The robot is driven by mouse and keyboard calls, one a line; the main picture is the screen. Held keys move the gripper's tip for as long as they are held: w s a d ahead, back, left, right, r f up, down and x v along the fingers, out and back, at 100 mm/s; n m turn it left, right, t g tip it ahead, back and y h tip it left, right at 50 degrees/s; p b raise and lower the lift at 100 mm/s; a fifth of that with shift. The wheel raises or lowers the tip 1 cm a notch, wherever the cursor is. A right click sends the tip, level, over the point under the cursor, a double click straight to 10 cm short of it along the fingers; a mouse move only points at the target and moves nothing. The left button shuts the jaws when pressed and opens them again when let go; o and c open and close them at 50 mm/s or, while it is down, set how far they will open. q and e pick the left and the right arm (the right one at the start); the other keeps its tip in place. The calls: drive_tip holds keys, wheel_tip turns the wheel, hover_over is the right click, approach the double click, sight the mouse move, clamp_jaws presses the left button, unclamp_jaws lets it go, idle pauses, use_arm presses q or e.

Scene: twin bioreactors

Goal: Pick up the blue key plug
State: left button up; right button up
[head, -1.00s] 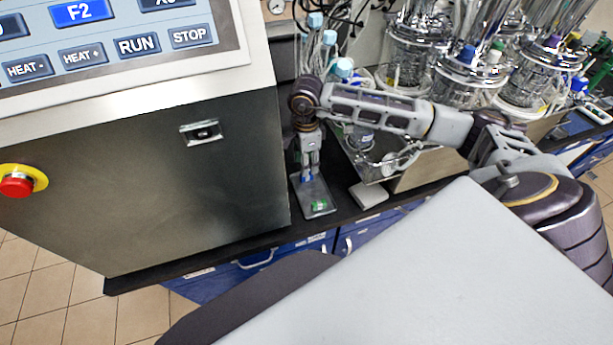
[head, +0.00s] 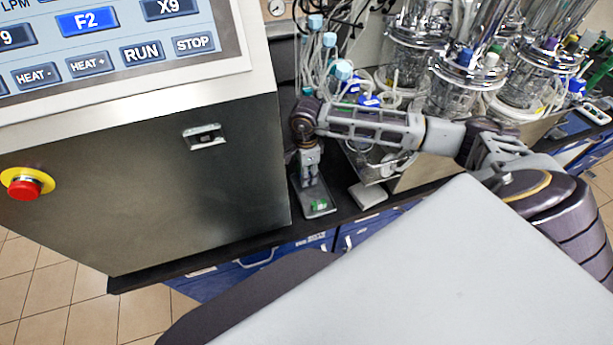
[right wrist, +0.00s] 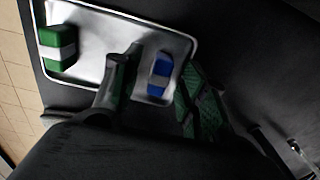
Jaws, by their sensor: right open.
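The blue key plug (right wrist: 160,74) lies on a small metal tray (right wrist: 92,67), near the tray's edge in the right wrist view. My right gripper (right wrist: 158,88) is open, with one finger on each side of the plug; I cannot tell whether either finger touches it. In the head view my right gripper (head: 310,180) points down over the tray (head: 318,205), and the plug is hidden behind it. A green plug (right wrist: 58,48) with a pale band lies at the tray's other end; it also shows in the head view (head: 319,205). My left gripper is not in view.
A large steel control cabinet (head: 130,185) with a keypad and a red stop button (head: 25,187) stands close left of the tray. Glass bioreactor vessels (head: 465,85) with tubing stand behind my right arm. A small pale block (head: 368,194) lies right of the tray.

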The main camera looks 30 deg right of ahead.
clamp_jaws()
idle(0.3)
drive_tip(key=shift+r, duration=0.15)
